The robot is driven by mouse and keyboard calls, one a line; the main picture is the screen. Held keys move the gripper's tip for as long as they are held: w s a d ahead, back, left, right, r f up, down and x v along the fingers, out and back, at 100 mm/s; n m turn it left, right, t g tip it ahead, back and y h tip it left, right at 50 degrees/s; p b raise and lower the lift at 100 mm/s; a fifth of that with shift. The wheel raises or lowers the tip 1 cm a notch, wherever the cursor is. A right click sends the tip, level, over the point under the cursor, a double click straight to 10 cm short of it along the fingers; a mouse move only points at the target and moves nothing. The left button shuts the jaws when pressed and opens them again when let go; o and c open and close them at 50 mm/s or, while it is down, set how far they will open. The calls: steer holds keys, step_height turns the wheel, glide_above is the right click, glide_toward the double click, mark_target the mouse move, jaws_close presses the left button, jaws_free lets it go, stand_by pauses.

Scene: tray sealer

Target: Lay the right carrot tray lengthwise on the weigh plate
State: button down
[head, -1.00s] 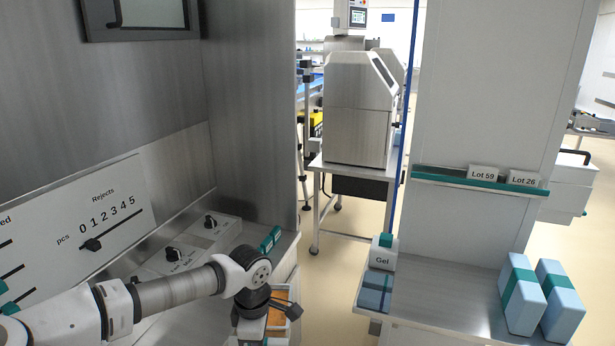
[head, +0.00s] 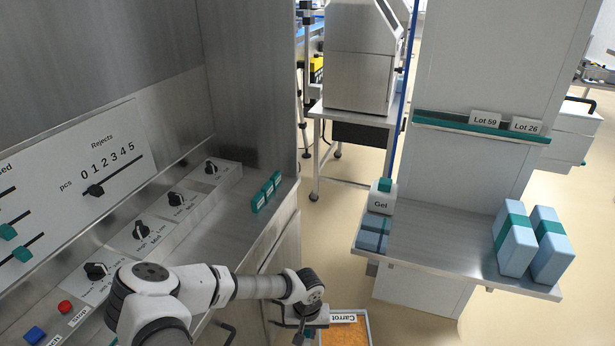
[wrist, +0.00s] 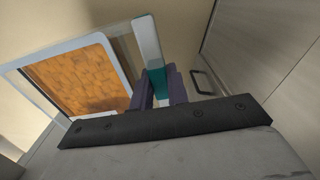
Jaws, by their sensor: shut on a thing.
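The carrot tray (head: 368,325) is at the bottom edge of the head view, with orange contents and a white "Carrot" label; its lower part is cut off. In the wrist view its pale rim (wrist: 62,47) surrounds the orange contents, left of the fingers. My gripper (wrist: 161,85) is shut on a white and teal upright piece at the tray's side, which looks like part of the tray. In the head view my gripper (head: 305,335) is at the tray's left end, partly cut off. I cannot make out the weigh plate in either view.
Open floor (head: 335,215) lies between. A cabinet handle (wrist: 203,82) shows right of the fingers.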

step_height(320, 180, down, 7)
steer(key=s, duration=0.2)
steer(key=w+r, duration=0.2)
steer(key=r, duration=0.1)
steer(key=w+r, duration=0.2)
steer(key=r, duration=0.1)
steer(key=shift+w, duration=0.4)
steer(key=shift+d+f, duration=0.1)
steer(key=s+f, duration=0.5)
steer(key=shift+a+f, duration=0.2)
steer(key=shift+f, duration=0.15)
